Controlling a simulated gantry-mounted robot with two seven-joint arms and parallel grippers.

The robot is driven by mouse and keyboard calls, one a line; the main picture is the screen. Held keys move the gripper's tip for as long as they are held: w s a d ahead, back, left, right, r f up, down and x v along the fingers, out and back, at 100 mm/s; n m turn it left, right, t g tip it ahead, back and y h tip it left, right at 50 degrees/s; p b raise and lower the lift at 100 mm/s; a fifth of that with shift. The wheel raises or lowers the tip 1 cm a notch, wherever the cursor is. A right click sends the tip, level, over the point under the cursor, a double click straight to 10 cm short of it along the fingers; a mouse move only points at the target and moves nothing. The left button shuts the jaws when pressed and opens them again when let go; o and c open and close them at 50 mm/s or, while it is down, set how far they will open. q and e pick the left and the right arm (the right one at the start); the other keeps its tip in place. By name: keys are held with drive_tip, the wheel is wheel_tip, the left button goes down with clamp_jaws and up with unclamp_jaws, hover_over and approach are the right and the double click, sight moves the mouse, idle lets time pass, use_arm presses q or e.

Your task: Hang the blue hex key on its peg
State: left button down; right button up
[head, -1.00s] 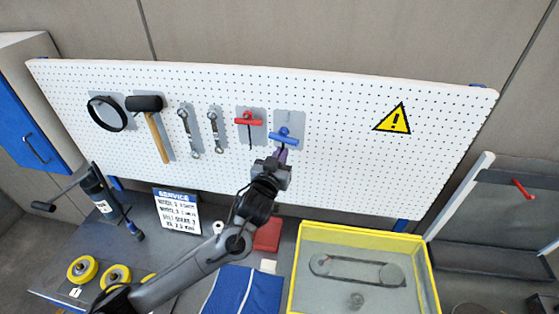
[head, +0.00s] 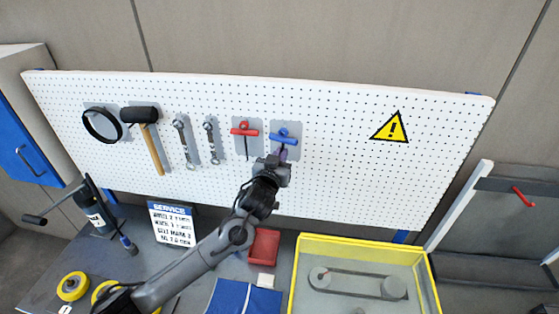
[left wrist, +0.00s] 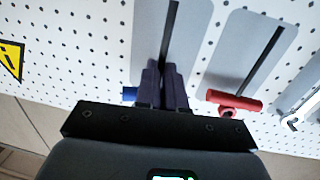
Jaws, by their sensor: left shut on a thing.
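The blue hex key (head: 284,138) is a T-handle with a dark shaft, held upright in front of its grey backing plate (head: 291,153) on the white pegboard. My left gripper (head: 281,157) is shut on it just below the handle. In the left wrist view, the gripper fingers (left wrist: 162,84) cover most of the handle; one blue end (left wrist: 129,94) and the dark shaft (left wrist: 170,36) show. A small blue round piece shows at the handle's top in the head view. I cannot tell whether the handle rests on its peg. My right gripper is not in view.
A red hex key (head: 244,131) hangs close to the left, with wrenches (head: 182,141), a hammer (head: 147,130) and a black ring (head: 102,125) farther along. The board right of the blue key is free up to the warning sign (head: 390,127). A yellow-edged case (head: 362,247) stands below.

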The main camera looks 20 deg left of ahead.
use_arm(q)
drive_tip(key=shift+w+a+b, duration=0.2)
drive_tip(key=shift+w+b, duration=0.1)
drive_tip(key=shift+w, duration=0.7)
drive_tip(key=shift+w, duration=0.15)
drive_tip(key=shift+f, duration=0.1)
drive_tip(key=c, duration=1.2)
unclamp_jaws()
drive_tip(key=shift+o, duration=0.2)
